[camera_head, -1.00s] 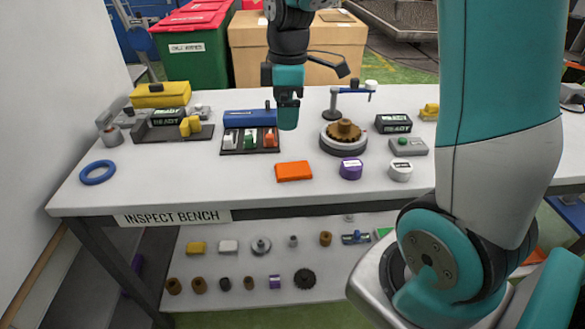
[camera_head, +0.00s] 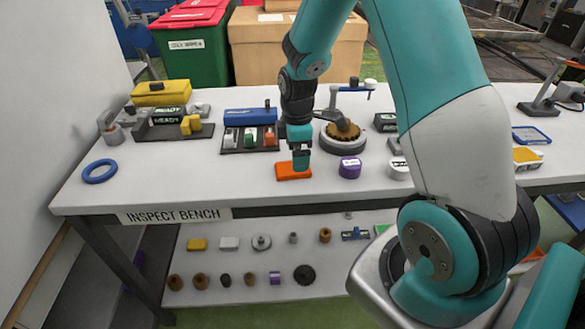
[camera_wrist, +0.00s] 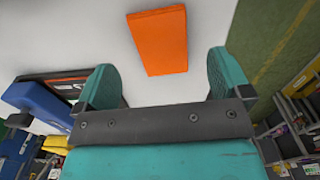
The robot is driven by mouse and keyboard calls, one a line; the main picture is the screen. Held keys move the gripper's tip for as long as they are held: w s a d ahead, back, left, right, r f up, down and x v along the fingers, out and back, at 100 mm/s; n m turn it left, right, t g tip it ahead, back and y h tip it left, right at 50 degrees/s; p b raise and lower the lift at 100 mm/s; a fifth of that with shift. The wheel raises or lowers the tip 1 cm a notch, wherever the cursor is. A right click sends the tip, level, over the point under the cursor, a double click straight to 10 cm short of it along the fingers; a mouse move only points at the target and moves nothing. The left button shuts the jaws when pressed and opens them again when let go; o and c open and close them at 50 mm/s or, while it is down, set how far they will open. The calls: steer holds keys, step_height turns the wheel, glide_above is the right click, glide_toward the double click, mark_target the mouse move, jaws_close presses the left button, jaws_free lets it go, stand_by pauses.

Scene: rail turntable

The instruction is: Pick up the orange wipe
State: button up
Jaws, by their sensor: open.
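The orange wipe (camera_head: 288,172) is a flat orange block lying on the white inspect bench (camera_head: 230,182) near its front edge. In the wrist view the orange wipe (camera_wrist: 159,40) lies beyond the fingertips, roughly centred between them and apart from both. My gripper (camera_head: 301,166) points down over the right part of the wipe in the head view and hides a little of it. In the wrist view my gripper (camera_wrist: 163,80) has its two teal fingers spread wide with nothing between them.
A purple round pot (camera_head: 350,168) and a white one (camera_head: 398,169) stand to the right of the wipe. A turntable with a brown gear (camera_head: 342,132) and a dark tray (camera_head: 232,150) stand behind. A blue ring (camera_head: 99,172) lies far left.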

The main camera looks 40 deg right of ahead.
step_height(320, 180, down, 4)
steer(key=shift+a+f+p, duration=0.15)
steer(key=shift+f+p, duration=0.05)
steer(key=shift+p, duration=0.15)
steer(key=c, duration=1)
steer(key=shift+w+r, duration=0.1)
